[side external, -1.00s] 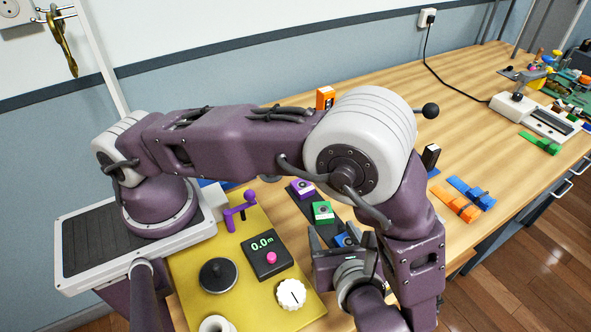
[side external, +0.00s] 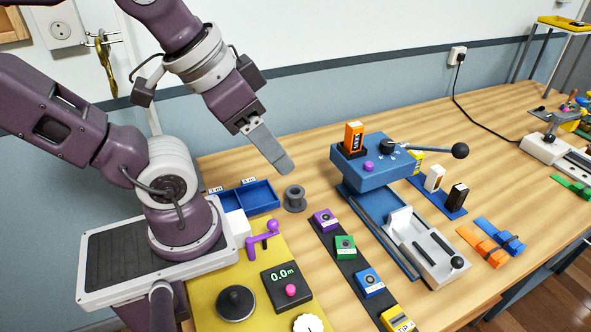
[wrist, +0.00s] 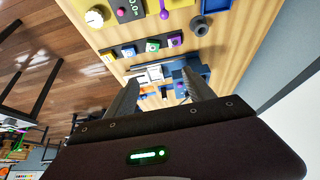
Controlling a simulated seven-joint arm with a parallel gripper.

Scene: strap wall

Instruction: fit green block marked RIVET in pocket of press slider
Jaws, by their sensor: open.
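The green block (side external: 344,247) sits on a dark strip between a purple block and a blue block; its label is too small to read. It also shows in the wrist view (wrist: 152,45). The press (side external: 372,163) is blue, with a black-knobbed lever. Its pale slider (side external: 430,252) sticks out at the front, with a white upright piece; I cannot make out whether the pocket is empty. My gripper (side external: 284,166) is raised behind the strip, left of the press, seen edge-on. In the wrist view its fingers (wrist: 158,78) are apart with nothing held between them.
The dark strip (side external: 328,239) also carries purple, blue and yellow blocks. A grey spool (side external: 294,199) and a blue tray (side external: 243,197) stand below my gripper. A yellow panel (side external: 226,280) with knobs lies at front left. Orange and blue pieces (side external: 490,245) lie right of the press.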

